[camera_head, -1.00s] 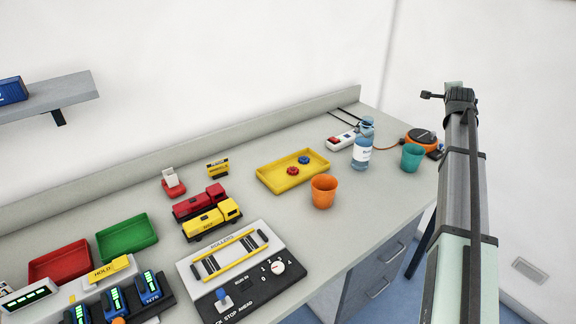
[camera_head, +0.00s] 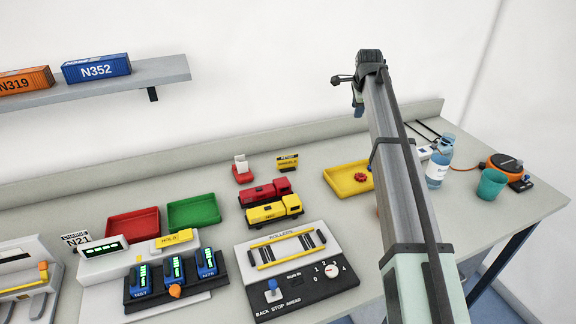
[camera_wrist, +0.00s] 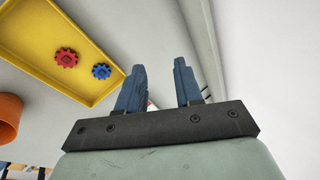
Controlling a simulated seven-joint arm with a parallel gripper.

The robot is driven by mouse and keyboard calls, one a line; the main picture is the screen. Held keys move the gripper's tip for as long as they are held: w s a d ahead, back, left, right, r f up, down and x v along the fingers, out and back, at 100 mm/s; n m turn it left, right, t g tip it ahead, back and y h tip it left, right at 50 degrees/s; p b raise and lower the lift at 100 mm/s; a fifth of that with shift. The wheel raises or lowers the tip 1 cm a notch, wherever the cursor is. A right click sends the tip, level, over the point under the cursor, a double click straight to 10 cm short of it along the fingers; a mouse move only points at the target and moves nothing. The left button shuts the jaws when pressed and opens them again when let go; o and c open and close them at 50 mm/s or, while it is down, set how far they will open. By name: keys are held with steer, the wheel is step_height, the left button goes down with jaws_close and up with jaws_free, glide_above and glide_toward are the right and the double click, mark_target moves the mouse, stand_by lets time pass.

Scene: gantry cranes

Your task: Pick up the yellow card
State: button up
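A small yellow card with dark print (camera_head: 288,162) stands upright at the back of the worktop, behind the red and yellow trucks. Another yellow card, marked HOLD (camera_head: 174,239), lies on the white console at the front left. I cannot tell which one the task names. My gripper (camera_wrist: 160,65) has two blue fingers spread apart with nothing between them. In the head view its end (camera_head: 358,98) shows high, right of the standing card and apart from it. The wrist view shows neither card.
A red truck (camera_head: 265,191) and yellow truck (camera_head: 274,212) stand before the standing card. A red card holder (camera_head: 242,175) is left of it. A yellow tray (camera_head: 336,176) with gears is to the right, partly behind my arm. A bottle (camera_head: 438,165) and teal cup (camera_head: 491,184) stand farther right.

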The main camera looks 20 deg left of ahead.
steer(key=s+a+f+n+g, duration=0.25)
steer(key=s+a, duration=0.55)
steer(key=a, duration=0.5)
steer(key=g+h, duration=0.2)
steer(key=g, duration=0.1)
glide_above(287, 167)
steer(key=f, duration=0.2)
steer(key=shift+t, duration=0.25)
steer(key=f, duration=0.8)
steer(key=shift+w+a+f, duration=0.15)
steer(key=shift+w+a, duration=0.15)
steer(key=shift+w, duration=0.05)
steer(key=shift+s+d+f, duration=0.1)
steer(key=shift+d+f, duration=0.05)
steer(key=shift+f, duration=1.2)
steer(key=shift+s+d+f, duration=0.1)
steer(key=shift+d+f, duration=0.05)
steer(key=shift+f, duration=1.15)
steer(key=shift+c, duration=0.3)
jaws_close()
